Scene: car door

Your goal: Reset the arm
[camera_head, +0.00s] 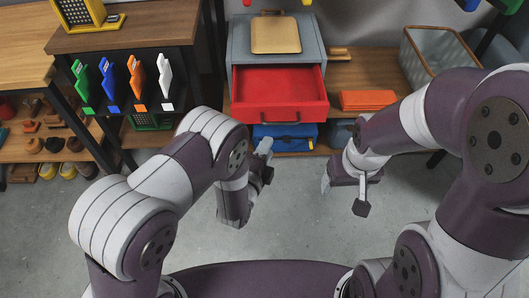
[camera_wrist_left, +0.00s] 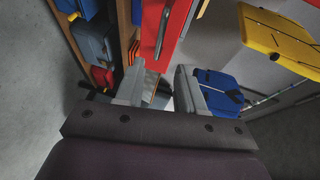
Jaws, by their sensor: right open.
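My left gripper (camera_head: 265,158) hangs over the grey floor, in front of and below the open red drawer. In the left wrist view its two grey fingers (camera_wrist_left: 160,88) are apart, with nothing held between them. My right gripper (camera_head: 343,192) is over the floor to the right of the left one, with its fingers spread and empty. Both arms are bent in front of my body. Neither gripper visibly touches anything.
A grey cabinet with an open red drawer (camera_head: 280,97) stands ahead, above a blue case (camera_head: 284,137). An orange box (camera_head: 367,99) and a grey basket (camera_head: 438,55) sit to the right. A shelf with coloured holders (camera_head: 110,83) stands left. The floor between is clear.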

